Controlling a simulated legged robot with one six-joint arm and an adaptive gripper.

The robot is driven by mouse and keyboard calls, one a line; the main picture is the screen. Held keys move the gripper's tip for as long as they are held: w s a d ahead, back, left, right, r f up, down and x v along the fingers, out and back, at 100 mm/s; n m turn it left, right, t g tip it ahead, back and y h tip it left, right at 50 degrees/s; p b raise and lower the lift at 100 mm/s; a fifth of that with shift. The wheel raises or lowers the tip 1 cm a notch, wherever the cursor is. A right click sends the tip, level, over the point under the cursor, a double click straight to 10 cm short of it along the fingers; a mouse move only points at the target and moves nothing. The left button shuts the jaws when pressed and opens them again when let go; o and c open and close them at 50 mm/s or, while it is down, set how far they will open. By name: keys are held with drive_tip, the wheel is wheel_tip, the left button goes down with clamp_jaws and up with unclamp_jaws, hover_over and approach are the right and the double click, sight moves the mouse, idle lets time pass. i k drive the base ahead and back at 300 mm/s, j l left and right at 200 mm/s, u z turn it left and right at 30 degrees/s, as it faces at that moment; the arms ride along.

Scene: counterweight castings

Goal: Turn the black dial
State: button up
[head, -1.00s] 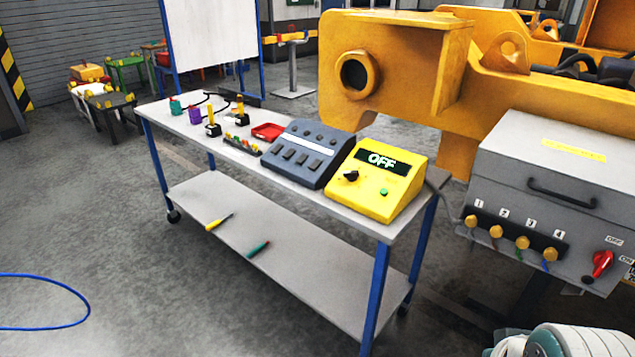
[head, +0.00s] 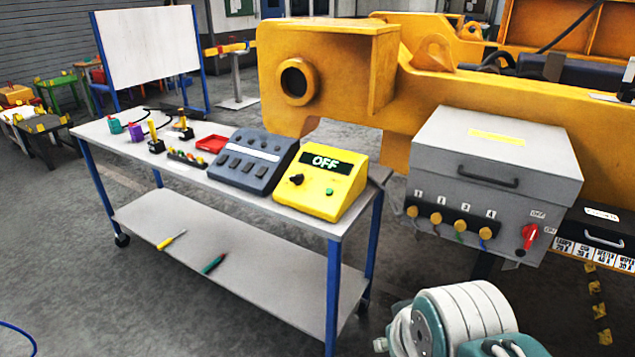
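The black dial (head: 296,180) is a small knob on the sloped front of a yellow control box (head: 318,205). The box's display (head: 325,161) reads "OFF", and a green button (head: 329,191) sits right of the dial. The box stands at the right end of a grey-topped cart (head: 190,168). Part of my arm shows at the bottom right, well apart from the box. My gripper is not in the picture.
A dark grey switch panel (head: 247,165) stands left of the yellow box. A red tray (head: 212,144) and small parts lie further left. A grey cabinet (head: 490,160) with a red switch stands to the right. Grey floor is open in front of the cart.

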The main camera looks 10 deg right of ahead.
sight(298, 180)
drive_tip(key=i+j, duration=0.3)
drive_tip(key=i, duration=0.2)
drive_tip(key=i+j+z, duration=0.1)
drive_tip(key=i+j, duration=0.15)
drive_tip(key=i, duration=0.25)
